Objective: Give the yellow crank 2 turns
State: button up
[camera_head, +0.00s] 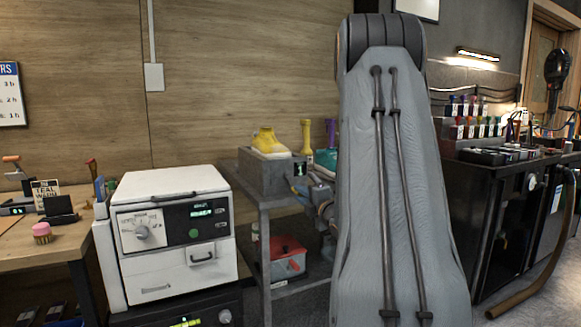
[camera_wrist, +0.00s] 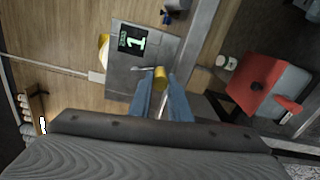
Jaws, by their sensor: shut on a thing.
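The yellow crank's knob (camera_wrist: 161,74) sits between the two blue fingers of my gripper (camera_wrist: 161,84) in the wrist view. The fingers are shut on it. A thin metal crank arm (camera_wrist: 143,69) runs from near the knob toward the grey box (camera_wrist: 118,85). The box's small display (camera_wrist: 132,40) shows a green 1. There my gripper (camera_head: 303,188) is at the box's right side, and the crank is too small to make out.
A red-lidded toolbox (camera_head: 287,258) is on the shelf below; it also shows in the wrist view (camera_wrist: 262,85). Yellow and purple bottles (camera_head: 306,137) stand behind the box. A white machine (camera_head: 172,230) is at the left. My arm hides the table's right part.

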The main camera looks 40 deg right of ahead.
jog(key=shift+w+a+f+b, duration=0.1)
jog(key=shift+a+f+b, duration=0.1)
jog(key=shift+a, duration=0.25)
jog(key=shift+w+a+f+b, duration=0.1)
jog(key=shift+a+b, duration=0.05)
jog(key=shift+a, duration=0.25)
jog(key=shift+w+a+r, duration=0.15)
jog(key=shift+a, duration=0.3)
jog(key=shift+w+a+r, duration=0.1)
jog(key=shift+a+r, duration=0.05)
jog(key=shift+a, duration=0.25)
jog(key=shift+r, duration=0.15)
jog(key=o, duration=0.3)
jog(key=shift+w+a+r, duration=0.2)
jog(key=shift+a+r, duration=0.4)
